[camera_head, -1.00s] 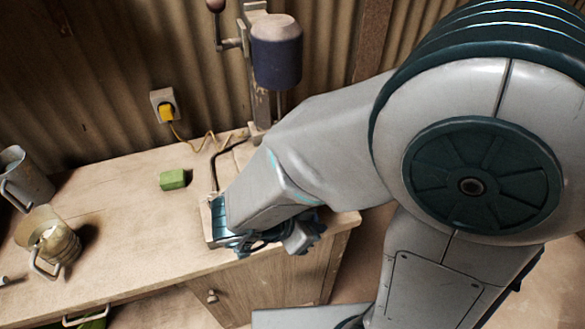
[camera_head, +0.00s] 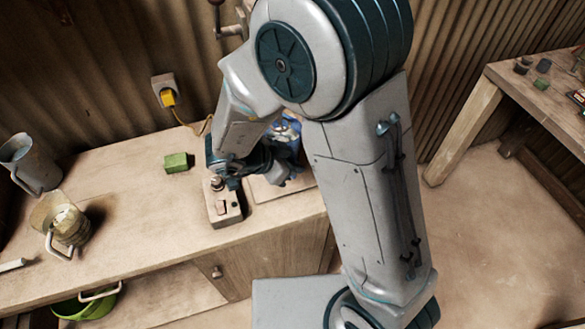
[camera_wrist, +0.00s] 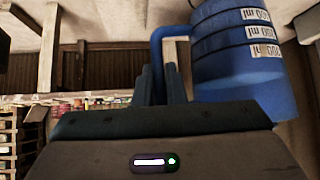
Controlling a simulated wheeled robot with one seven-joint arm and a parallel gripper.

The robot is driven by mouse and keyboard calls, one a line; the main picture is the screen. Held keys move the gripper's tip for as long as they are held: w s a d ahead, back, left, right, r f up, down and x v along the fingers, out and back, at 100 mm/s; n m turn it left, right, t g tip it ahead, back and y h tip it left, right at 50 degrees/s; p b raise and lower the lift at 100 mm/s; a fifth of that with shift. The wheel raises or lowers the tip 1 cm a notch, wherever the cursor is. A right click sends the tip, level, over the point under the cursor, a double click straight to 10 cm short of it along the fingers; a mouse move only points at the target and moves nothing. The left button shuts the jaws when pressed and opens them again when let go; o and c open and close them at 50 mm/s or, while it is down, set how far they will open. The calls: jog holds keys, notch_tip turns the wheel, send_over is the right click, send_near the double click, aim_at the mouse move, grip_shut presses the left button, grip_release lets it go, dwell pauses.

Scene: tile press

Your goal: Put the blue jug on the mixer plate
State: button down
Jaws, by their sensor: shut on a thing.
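The blue jug (camera_wrist: 240,55) fills the right of the wrist view, with white markings on its side. My gripper (camera_wrist: 160,80) is shut on its blue handle at the jug's left. In the head view a small part of the jug (camera_head: 291,131) shows behind my arm, near the right end of the bench. A flat pale plate (camera_head: 290,192), which looks like the mixer plate, lies below it beside a control box (camera_head: 223,206) with a knob and switch. My arm hides the jug's base, so I cannot tell whether it touches the plate.
A green block (camera_head: 176,163) lies on the bench, left of the control box. A grey metal jug (camera_head: 28,165) and a dusty clear jug (camera_head: 65,222) stand at the left. A yellow plug (camera_head: 168,98) is in the wall socket. Another table (camera_head: 490,95) stands at the right.

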jog(key=shift+w+a, duration=0.15)
jog(key=shift+w, duration=0.3)
jog(key=shift+f, duration=1.7)
jog(key=c, duration=1.5)
grip_release()
jog(key=shift+f, duration=0.1)
jog(key=v, duration=1.2)
